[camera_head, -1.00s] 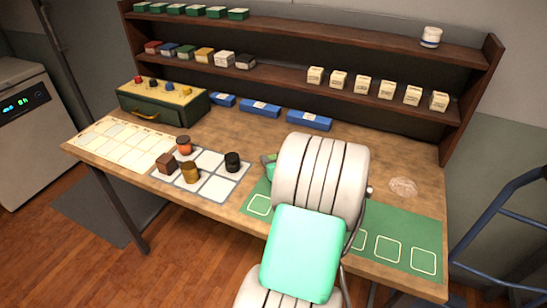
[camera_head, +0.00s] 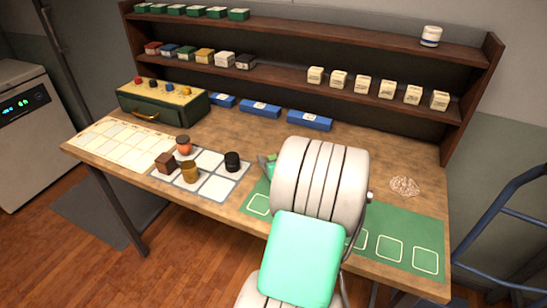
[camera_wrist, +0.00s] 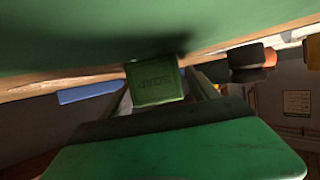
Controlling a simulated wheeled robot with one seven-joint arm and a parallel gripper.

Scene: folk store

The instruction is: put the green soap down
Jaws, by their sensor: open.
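In the head view, my arm hides most of the gripper. A small green part of the soap (camera_head: 271,170) shows left of my wrist, over the back left part of the mat (camera_head: 408,232).
A grey-white grid mat (camera_head: 217,187) with a black jar (camera_head: 232,162), amber jar (camera_head: 190,172), brown block (camera_head: 166,163) and orange jar (camera_head: 184,146) lies left. Blue boxes (camera_head: 310,121) stand behind, below shelves. The mat's right side has empty outlined squares.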

